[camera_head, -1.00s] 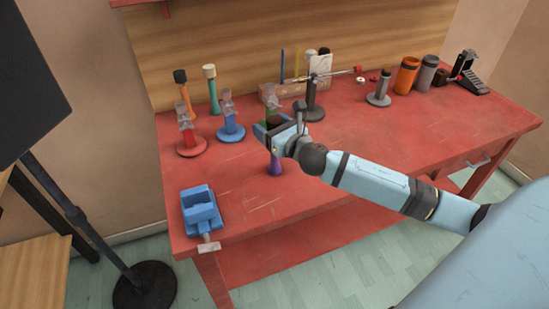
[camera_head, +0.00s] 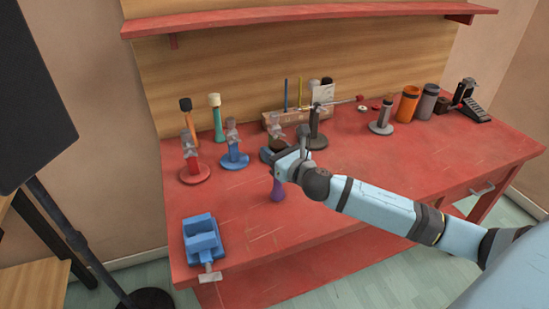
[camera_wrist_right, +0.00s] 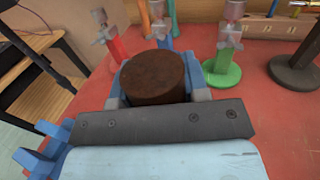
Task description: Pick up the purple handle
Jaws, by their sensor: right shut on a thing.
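The purple handle (camera_head: 278,188) stands upright near the middle of the red bench in the head view, its lower part showing below my right gripper (camera_head: 277,154). My right gripper is shut around its upper part. In the right wrist view the thing's round brown top (camera_wrist_right: 153,78) sits between the two blue fingers of my right gripper (camera_wrist_right: 158,88). The purple part is hidden there. In the head view I cannot tell whether its foot touches the bench. My left gripper is not in view.
A blue vise (camera_head: 203,240) sits at the bench's front left corner. Red (camera_head: 194,170) and blue (camera_head: 233,155) stands are left of my gripper, and a dark stand (camera_head: 314,130) is behind it. The green stand (camera_wrist_right: 223,70) is close ahead in the wrist view. The front middle of the bench is clear.

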